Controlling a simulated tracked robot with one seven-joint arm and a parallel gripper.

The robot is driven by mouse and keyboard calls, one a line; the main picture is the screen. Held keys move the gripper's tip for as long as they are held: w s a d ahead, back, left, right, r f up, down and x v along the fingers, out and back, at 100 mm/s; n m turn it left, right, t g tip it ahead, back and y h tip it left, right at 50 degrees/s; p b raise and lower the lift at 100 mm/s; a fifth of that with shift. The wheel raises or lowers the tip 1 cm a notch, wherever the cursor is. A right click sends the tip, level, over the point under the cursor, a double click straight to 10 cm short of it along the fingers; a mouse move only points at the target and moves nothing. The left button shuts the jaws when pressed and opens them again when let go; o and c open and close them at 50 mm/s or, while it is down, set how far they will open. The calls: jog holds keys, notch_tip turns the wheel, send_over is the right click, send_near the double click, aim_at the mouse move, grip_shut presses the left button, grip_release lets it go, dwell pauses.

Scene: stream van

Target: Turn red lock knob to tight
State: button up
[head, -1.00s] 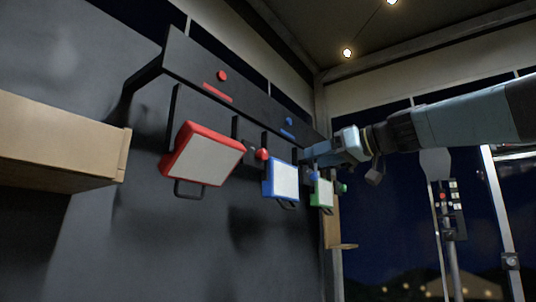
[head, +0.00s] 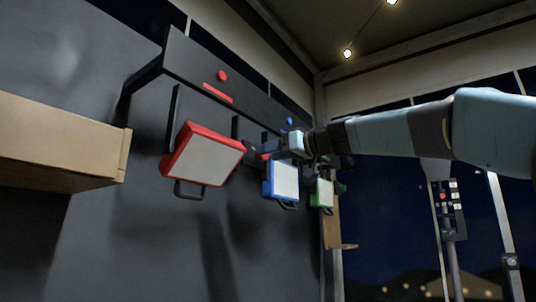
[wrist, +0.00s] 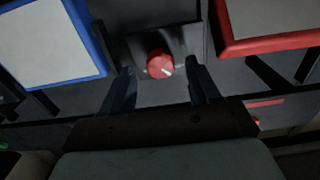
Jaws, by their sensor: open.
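The red lock knob (wrist: 160,64) shows in the wrist view as a round red knob with a pale pointer mark, on a dark bracket. In the head view only a little red of it shows (head: 265,156), mostly hidden by my gripper. My gripper (wrist: 160,80) is open, with one finger to each side of the knob in the wrist view. I cannot tell whether the fingers touch it. In the head view my gripper (head: 262,150) is between the red lamp panel (head: 207,158) and the blue lamp panel (head: 284,181).
A green-framed panel (head: 324,194) hangs farther along the dark rail (head: 235,84). The red panel also shows in the wrist view (wrist: 265,25), close beside my right finger. A wooden shelf (head: 60,140) juts in at left. Open space lies right of the panels.

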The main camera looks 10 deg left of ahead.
jog(key=shift+x, duration=1)
jog(key=shift+c, duration=0.3)
jog(key=c, duration=1)
